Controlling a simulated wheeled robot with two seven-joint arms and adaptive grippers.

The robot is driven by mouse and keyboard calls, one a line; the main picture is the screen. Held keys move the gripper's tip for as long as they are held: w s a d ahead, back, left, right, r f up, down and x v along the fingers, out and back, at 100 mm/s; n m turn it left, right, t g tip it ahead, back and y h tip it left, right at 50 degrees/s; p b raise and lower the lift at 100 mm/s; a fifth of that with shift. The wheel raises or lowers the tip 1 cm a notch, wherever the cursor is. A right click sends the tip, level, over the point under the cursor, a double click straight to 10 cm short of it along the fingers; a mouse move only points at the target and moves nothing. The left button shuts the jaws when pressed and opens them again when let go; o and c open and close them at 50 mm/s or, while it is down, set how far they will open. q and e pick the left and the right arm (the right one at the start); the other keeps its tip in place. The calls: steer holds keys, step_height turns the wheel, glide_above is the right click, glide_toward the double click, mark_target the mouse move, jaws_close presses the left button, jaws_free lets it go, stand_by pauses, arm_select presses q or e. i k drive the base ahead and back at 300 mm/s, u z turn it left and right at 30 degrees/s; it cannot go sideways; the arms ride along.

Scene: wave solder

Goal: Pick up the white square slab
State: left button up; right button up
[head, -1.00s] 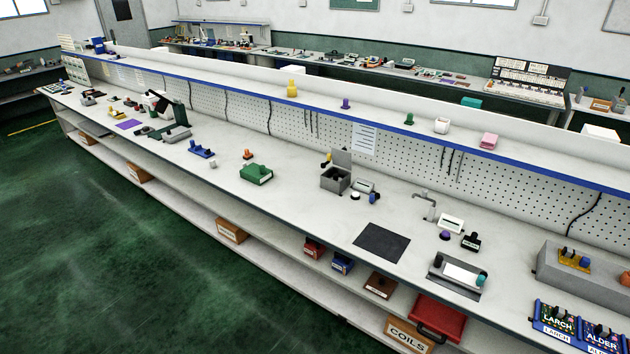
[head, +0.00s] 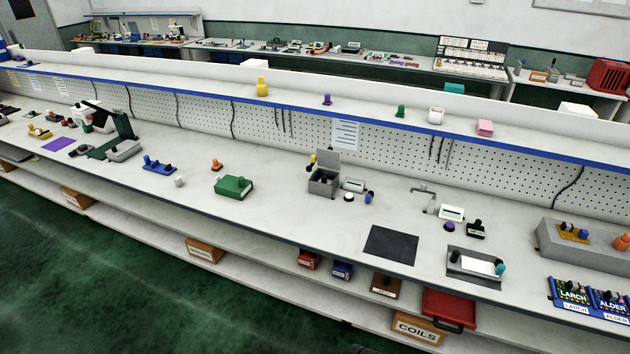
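No thing in the head view stands out clearly as a white square slab. A flat white piece (head: 479,264) lies in a grey holder on the right part of the bench, with a dark knob and a teal knob at its ends; it looks oblong. A white labelled block (head: 452,213) stands behind it near the tap. A small white piece (head: 180,181) lies by the blue fixture on the left; its shape is too small to tell. Neither of my grippers shows in the head view.
The long white bench (head: 300,219) has clear stretches along its front. A black mat (head: 391,246), a green box (head: 233,187) and an open grey box (head: 323,182) stand on it. A blue-edged shelf (head: 380,122) runs above. A red case (head: 448,309) sticks out below.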

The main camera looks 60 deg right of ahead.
mark_target(324, 179)
steer(key=z, duration=0.4)
steer(key=i, duration=0.7)
steer(key=z, duration=0.6)
